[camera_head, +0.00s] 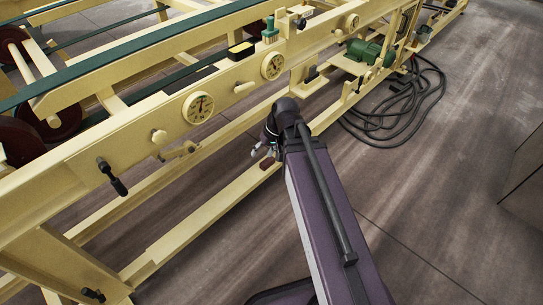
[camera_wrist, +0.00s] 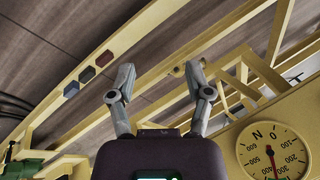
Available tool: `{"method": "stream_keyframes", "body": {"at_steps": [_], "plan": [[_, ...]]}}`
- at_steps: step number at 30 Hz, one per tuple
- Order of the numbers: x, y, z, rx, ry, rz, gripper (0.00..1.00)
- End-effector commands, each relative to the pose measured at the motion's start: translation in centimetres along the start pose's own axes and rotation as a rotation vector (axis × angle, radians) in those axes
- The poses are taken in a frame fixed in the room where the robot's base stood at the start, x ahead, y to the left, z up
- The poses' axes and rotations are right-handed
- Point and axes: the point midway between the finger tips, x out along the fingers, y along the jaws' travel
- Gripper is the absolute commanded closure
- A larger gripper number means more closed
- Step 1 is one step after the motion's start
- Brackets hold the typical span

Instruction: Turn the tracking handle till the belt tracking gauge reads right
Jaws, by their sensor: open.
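My gripper (camera_head: 264,150) is low in front of the cream machine frame, partly hidden by my arm. In the wrist view my gripper (camera_wrist: 160,76) has its two fingers wide apart with nothing between them. A round gauge (camera_head: 198,107) and a second gauge (camera_head: 272,66) sit on the near rail; I cannot tell which is the belt tracking gauge. A dial marked N (camera_wrist: 275,152) shows in the wrist view. A black crank handle (camera_head: 115,182) hangs from the rail at left, apart from my gripper; I cannot tell if it is the tracking handle.
Cream knobs (camera_head: 159,137) stick out from the rail. A lower beam (camera_head: 215,214) runs beside my gripper. A green motor (camera_head: 365,51) and coiled black cables (camera_head: 405,105) lie to the right. Small coloured blocks (camera_wrist: 87,74) show in the wrist view.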

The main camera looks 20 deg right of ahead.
Motion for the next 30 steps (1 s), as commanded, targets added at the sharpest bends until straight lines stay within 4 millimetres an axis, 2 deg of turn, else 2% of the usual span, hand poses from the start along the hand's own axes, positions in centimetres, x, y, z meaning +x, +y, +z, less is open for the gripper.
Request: {"method": "stream_keyframes", "body": {"at_steps": [15,30], "plan": [[-1.5,0.6,3.5,0.018,-0.086,0.279,0.35],[-2.0,1.0,4.2,0.025,-0.101,0.353,0.35]]}}
